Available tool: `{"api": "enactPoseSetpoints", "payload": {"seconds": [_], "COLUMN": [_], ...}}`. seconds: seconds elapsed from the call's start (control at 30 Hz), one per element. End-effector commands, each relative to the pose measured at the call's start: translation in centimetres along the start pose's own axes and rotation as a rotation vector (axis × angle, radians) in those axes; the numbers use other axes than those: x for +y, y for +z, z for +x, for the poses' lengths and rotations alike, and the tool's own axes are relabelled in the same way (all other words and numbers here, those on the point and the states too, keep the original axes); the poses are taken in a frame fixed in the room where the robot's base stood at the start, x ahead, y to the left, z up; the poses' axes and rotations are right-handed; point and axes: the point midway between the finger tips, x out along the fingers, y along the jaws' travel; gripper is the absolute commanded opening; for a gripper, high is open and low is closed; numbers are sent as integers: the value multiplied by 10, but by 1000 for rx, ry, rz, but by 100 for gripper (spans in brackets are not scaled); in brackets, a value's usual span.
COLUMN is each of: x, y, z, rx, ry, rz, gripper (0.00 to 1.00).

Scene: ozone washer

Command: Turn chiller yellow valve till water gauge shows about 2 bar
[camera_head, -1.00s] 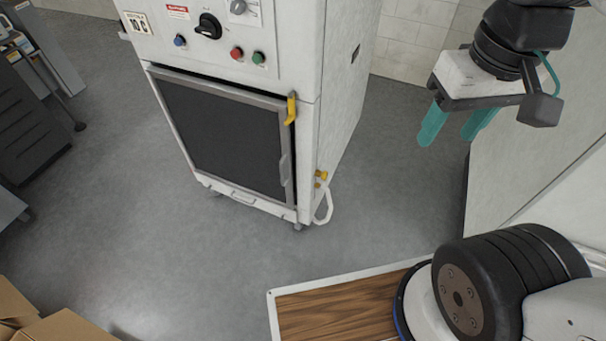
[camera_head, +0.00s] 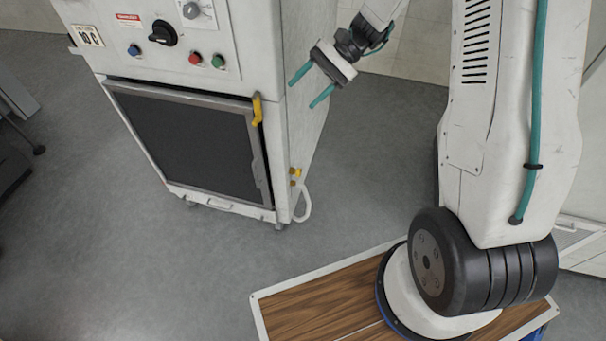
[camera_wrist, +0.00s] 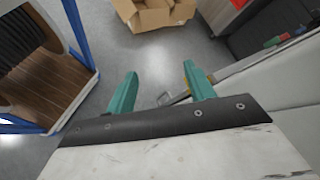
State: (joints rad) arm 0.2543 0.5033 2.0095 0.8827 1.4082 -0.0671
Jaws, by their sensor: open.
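The chiller (camera_head: 300,130) is a white cabinet with a dark front door. A yellow lever-shaped handle (camera_head: 257,110) hangs on the upper right corner of its front; I take it for the yellow valve. Smaller yellow fittings (camera_head: 295,176) with a white hose sit low on its right side. My gripper (camera_head: 305,88) is open and empty, up and to the right of the yellow handle, with its teal fingers pointing down-left toward the cabinet. In the wrist view my gripper (camera_wrist: 155,85) has its fingers apart with nothing between them. I cannot make out a water gauge.
In the wrist view an open cardboard box (camera_wrist: 152,12) stands on the floor. Grey floor left of my base is clear.

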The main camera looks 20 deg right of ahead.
Motion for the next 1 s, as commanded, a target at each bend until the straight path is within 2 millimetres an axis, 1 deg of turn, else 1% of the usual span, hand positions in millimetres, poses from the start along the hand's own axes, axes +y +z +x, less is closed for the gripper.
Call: {"api": "enactPoseSetpoints", "payload": {"seconds": [0.03,0.07,0.1,0.17,0.2,0.27,0.3,0.37,0.4,0.47,0.5,0.57,0.6,0.67,0.7,0.8,0.9,1.0], "x": [5,6,9,15,20,30,38,51,61,78,90,110,124,146,160,192,216,230], "y": [-26,-40,-59,-88,-106,-135,-154,-182,-200,-226,-244,-268,-284,-305,-317,-342,-358,-366], "z": [5,7,11,16,20,27,32,40,46,56,63,74,82,95,103,122,136,145], "rx": [-27,-41,-58,-80,-95,-115,-126,-141,-151,-162,-168,-176,-179,-181,-182,-181,-175,-171], "ry": [-50,-82,-125,-191,-234,-301,-345,-413,-457,-526,-571,-639,-683,-747,-787,-871,-933,-970], "rz": [46,70,102,150,181,230,262,310,343,390,423,471,502,548,576,636,679,703], "gripper": [53,53,53,53,53,53,53,53,53,53,53,53,53,53,53,53,53,53]}}
